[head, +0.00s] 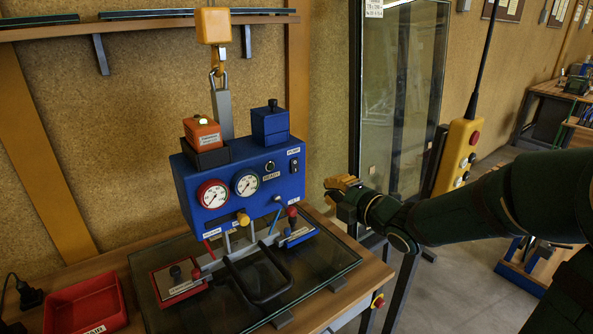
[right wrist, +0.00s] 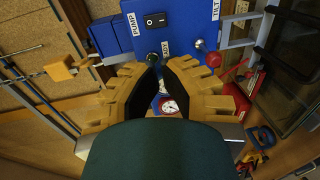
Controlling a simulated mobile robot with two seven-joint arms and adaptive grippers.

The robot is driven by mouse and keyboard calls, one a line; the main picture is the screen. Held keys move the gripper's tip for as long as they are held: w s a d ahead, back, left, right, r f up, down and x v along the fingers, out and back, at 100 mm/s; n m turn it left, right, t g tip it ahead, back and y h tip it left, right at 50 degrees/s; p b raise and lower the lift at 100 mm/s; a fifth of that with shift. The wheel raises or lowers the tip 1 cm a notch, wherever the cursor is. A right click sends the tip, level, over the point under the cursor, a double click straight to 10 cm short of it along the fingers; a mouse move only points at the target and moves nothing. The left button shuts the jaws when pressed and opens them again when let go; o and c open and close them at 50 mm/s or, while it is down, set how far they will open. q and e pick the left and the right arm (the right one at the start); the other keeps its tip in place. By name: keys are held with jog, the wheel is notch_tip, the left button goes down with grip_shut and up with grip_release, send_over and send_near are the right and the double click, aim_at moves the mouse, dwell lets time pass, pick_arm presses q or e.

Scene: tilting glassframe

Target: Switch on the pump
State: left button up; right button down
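The pump unit is a blue box (head: 240,184) with gauges on its front. A black rocker switch (head: 294,166) sits at the right of that front, below a PUMP label (head: 293,153). In the right wrist view the rocker switch (right wrist: 155,20) shows unobstructed at the top, beyond the fingertips, beside the PUMP label (right wrist: 133,25). My right gripper (head: 332,188) is to the right of the box, apart from it. In the right wrist view its yellow fingers (right wrist: 160,63) have a narrow, empty gap between their tips. My left gripper is not seen.
A lifting frame with a black handle (head: 287,282) lies over a glass pane (head: 330,262) on the wooden bench. A red tray (head: 88,306) is at the left. A yellow pendant (head: 459,155) hangs beyond my right arm. A tall glass pane (head: 402,95) stands behind.

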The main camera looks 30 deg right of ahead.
aim_at(292, 168)
dwell(0.3)
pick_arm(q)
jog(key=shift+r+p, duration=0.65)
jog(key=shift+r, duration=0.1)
pick_arm(e)
jog(key=w, duration=0.4)
jog(key=w+f, duration=0.1)
jog(key=w, duration=0.4)
jog(key=w+a, duration=0.1)
jog(key=w, duration=0.4)
jog(key=shift+f, duration=0.35)
jog(key=shift+s, duration=0.1)
jog(key=t+b, duration=0.1)
jog(key=b, duration=0.4)
jog(key=t+b, duration=0.1)
jog(key=b, duration=0.5)
jog(key=shift+w+a+f, duration=0.1)
jog(key=shift+w+f, duration=0.2)
jog(key=shift+w, duration=0.05)
pick_arm(q)
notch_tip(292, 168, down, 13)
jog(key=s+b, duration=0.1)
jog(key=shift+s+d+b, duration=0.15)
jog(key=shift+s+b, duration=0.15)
jog(key=shift+b, duration=0.1)
pick_arm(e)
jog(key=shift+r, duration=0.2)
